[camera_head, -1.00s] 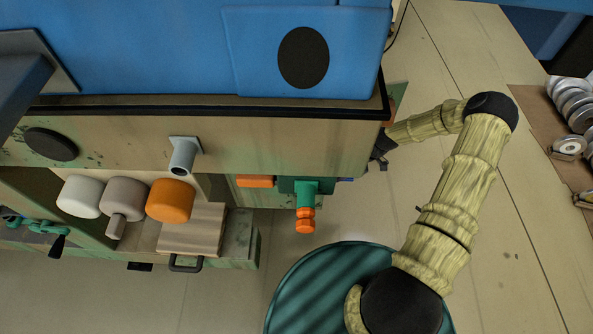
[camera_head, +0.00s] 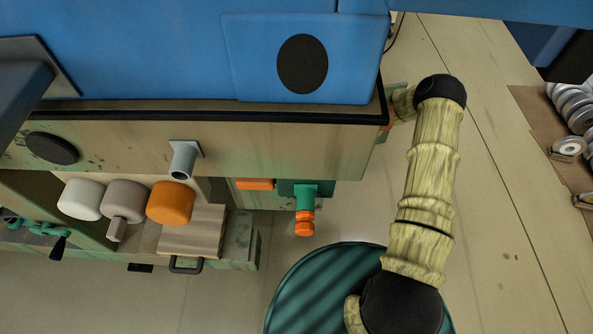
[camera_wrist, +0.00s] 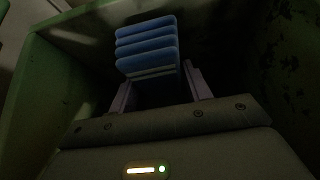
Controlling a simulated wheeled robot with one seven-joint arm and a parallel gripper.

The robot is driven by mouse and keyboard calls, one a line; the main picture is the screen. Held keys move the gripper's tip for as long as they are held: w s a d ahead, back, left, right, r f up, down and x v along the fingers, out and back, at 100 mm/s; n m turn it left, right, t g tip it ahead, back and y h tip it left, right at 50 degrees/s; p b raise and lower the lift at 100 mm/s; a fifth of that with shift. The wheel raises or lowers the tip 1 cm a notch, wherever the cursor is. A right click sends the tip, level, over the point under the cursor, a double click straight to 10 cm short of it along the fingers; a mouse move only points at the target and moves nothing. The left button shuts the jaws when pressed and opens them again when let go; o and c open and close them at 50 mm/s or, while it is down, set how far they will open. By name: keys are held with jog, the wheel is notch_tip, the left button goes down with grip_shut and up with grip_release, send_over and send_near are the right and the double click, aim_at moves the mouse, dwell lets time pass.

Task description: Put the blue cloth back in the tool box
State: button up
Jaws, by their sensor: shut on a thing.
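The blue cloth (camera_wrist: 148,45) shows in the wrist view as a stack of rounded blue folds with a pale band below. My gripper (camera_wrist: 159,77) is shut on it, with one pale finger on each side. Dark green walls (camera_wrist: 275,60) stand around the gripper and cloth in the wrist view; I cannot tell whether they belong to the tool box. In the head view my arm reaches behind the right end of the wooden cabinet. The gripper and cloth are hidden there.
The wooden cabinet (camera_head: 300,145) has a grey spout (camera_head: 183,160), a green and orange fitting (camera_head: 305,205) and white, grey and orange (camera_head: 170,202) rounded pieces. A large blue body (camera_head: 190,50) sits above it. Metal discs (camera_head: 570,105) lie at the right. The floor between is clear.

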jog(key=a, duration=0.3)
jog(key=shift+s+a, duration=0.1)
jog(key=shift+a, duration=0.05)
jog(key=shift+d+f, duration=0.2)
jog(key=shift+f, duration=0.45)
jog(key=shift+d+f, duration=0.1)
jog(key=shift+d, duration=0.1)
jog(key=shift+a, duration=0.1)
jog(key=o, duration=0.9)
